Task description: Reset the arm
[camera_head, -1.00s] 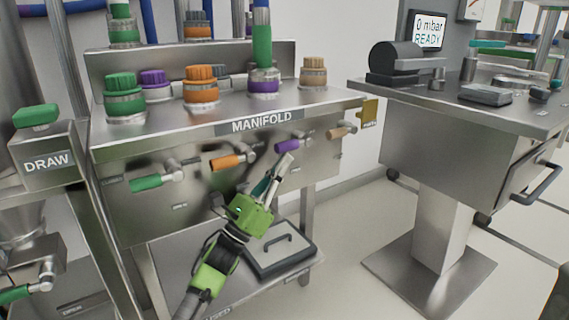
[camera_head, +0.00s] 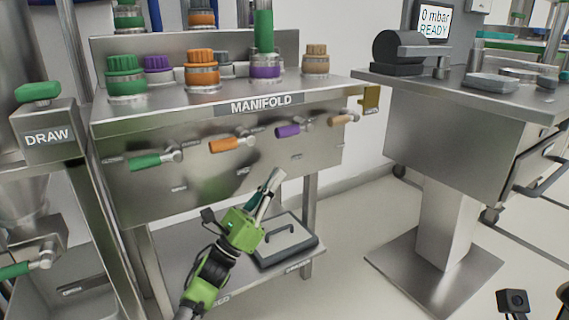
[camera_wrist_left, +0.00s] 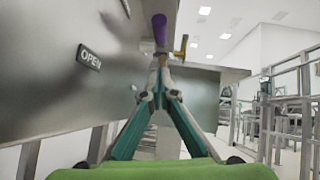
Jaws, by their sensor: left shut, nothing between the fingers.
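My left gripper (camera_head: 274,179) is shut and empty. It hangs in front of the manifold bench (camera_head: 190,185), below the row of valve handles and apart from them. Its teal fingers meet at the tips in the left wrist view (camera_wrist_left: 160,62), where a purple valve handle (camera_wrist_left: 160,28) shows beyond them. In the head view the purple handle (camera_head: 288,131) stands above the fingertips, between an orange handle (camera_head: 226,145) and a tan handle (camera_head: 341,120). A green handle (camera_head: 146,162) is at the left.
A lower shelf with a grey lidded tray (camera_head: 288,243) lies under the manifold. A DRAW station (camera_head: 46,134) stands at the left. A steel pedestal table (camera_head: 440,150) with a READY display (camera_head: 434,22) stands at the right. Open floor lies between bench and pedestal.

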